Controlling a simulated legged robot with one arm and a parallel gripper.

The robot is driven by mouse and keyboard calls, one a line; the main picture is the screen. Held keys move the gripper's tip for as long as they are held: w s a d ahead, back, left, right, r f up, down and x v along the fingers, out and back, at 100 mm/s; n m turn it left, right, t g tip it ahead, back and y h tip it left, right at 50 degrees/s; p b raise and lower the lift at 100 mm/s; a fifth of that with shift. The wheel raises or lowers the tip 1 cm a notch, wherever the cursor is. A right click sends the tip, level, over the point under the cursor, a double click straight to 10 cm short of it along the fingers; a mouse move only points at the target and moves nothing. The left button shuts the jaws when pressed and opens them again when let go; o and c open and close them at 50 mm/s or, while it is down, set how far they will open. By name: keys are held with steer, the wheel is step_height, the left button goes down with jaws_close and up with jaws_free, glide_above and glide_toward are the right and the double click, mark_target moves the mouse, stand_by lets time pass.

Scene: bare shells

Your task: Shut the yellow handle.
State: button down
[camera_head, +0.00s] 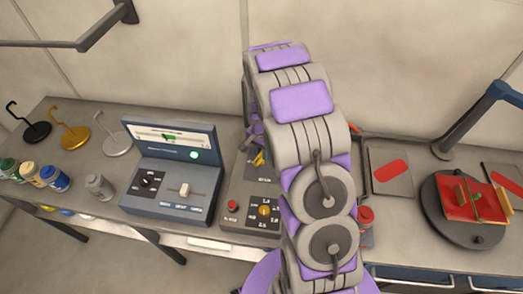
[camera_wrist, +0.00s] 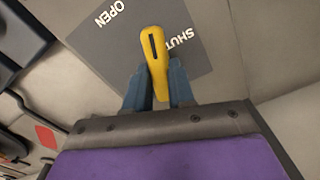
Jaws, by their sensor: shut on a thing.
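The yellow handle (camera_wrist: 157,65) shows in the wrist view in front of a dark grey plate (camera_wrist: 125,50) lettered OPEN (camera_wrist: 110,13) and SHUT (camera_wrist: 178,40). The handle's wide end lies between the two words, close beside SHUT and near its last letter. My gripper (camera_wrist: 158,88) has its blue fingers on both sides of the handle's narrow part, shut on it.
On the bench, a blue console (camera_head: 170,180) and a grey control box (camera_head: 252,200) stand left of my arm. Hooked stands and several jars sit at far left.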

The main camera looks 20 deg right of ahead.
steer(key=m+p, duration=0.1)
steer(key=m, duration=0.2)
steer(key=shift+m, duration=0.4)
steer(key=m+p, duration=0.1)
steer(key=m, duration=0.2)
steer(key=shift+r+m+p, duration=0.1)
steer(key=shift+m+p, duration=0.2)
steer(key=shift+p, duration=0.05)
steer(key=m+p, duration=0.1)
steer(key=m, duration=0.2)
steer(key=shift+p, duration=0.35)
steer(key=shift+m+p, duration=0.6)
steer(key=shift+m, duration=1)
steer(key=c, duration=1)
jaws_free()
steer(key=shift+o, duration=0.2)
steer(key=shift+s, duration=0.1)
